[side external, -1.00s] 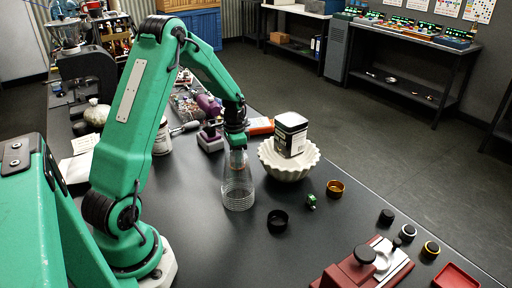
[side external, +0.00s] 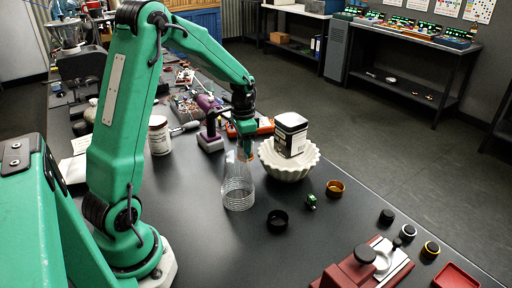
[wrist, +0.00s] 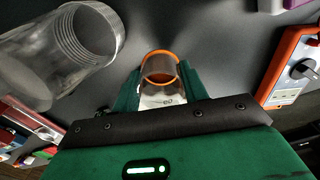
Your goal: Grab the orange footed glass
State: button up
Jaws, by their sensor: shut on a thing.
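The orange footed glass (wrist: 161,66) sits between the two green fingers of my gripper (wrist: 160,82) in the wrist view. Its round orange rim faces the camera, and the fingers close on its sides. In the side external view my gripper (side external: 245,150) points down behind the top of a clear ribbed vessel. Only a small orange patch of the glass shows there, and its foot is hidden. I cannot tell whether it touches the table.
The clear ribbed vessel (side external: 238,196) stands close by, also upper left in the wrist view (wrist: 85,40). A white fluted bowl (side external: 290,170) holding a tin (side external: 291,134) is to the right. An orange-edged device (wrist: 296,66) lies nearby.

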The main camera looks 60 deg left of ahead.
jog(key=d+r, duration=0.3)
jog(key=d, duration=0.3)
jog(key=shift+r, duration=0.3)
